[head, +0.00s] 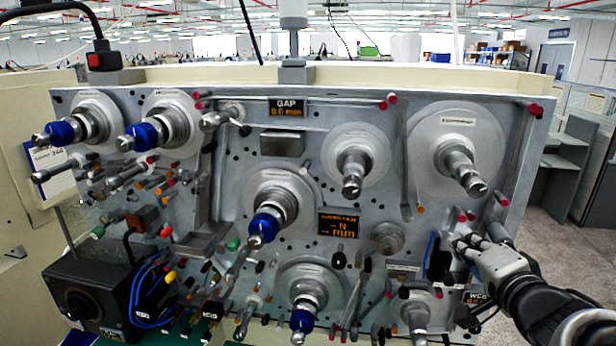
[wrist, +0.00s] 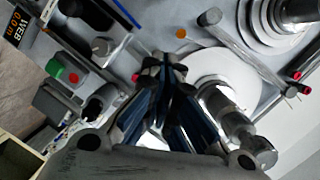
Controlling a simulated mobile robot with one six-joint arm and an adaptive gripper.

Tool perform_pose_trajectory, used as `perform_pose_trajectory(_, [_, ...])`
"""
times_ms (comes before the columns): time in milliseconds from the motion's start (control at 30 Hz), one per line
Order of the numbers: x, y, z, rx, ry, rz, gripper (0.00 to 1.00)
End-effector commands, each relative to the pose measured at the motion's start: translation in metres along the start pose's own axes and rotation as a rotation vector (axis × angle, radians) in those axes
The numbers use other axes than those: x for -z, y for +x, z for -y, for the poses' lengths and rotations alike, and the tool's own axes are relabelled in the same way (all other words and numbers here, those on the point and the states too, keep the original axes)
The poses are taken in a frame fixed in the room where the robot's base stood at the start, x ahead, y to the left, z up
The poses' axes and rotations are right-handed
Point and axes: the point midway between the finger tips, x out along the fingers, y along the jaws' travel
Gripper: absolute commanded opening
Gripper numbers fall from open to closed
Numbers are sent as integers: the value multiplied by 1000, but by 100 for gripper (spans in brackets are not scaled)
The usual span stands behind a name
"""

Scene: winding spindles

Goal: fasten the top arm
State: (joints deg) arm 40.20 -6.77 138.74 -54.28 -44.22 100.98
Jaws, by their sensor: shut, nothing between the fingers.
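My gripper (head: 458,242) is at the lower right of the grey machine panel (head: 300,180), close to its face, with its fingers shut and empty. In the wrist view the closed dark fingers (wrist: 165,72) point up the picture, with a pale disc and spindle (wrist: 228,118) just to their right. A short arm with a black knob (head: 245,130) sits near the top of the panel, left of the GAP display (head: 286,108). I cannot tell for certain whether this is the top arm, or whether it is fastened. My gripper is far from it.
Several spindles stick out from the panel, including blue-collared ones (head: 264,226) and a large one at upper right (head: 460,165). A black box (head: 95,295) stands at lower left. Open floor (head: 525,215) lies to the right.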

Motion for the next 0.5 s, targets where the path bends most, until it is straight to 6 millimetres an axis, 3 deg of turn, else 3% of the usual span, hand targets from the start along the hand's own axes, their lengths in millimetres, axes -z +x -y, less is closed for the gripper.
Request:
perform_pose_trajectory(33, [11,-5,12,32,50,-6,0])
perform_pose_trajectory(200, [21,-12,28,102,146,-1,0])
perform_pose_trajectory(500, [21,-13,30,112,160,1,0])
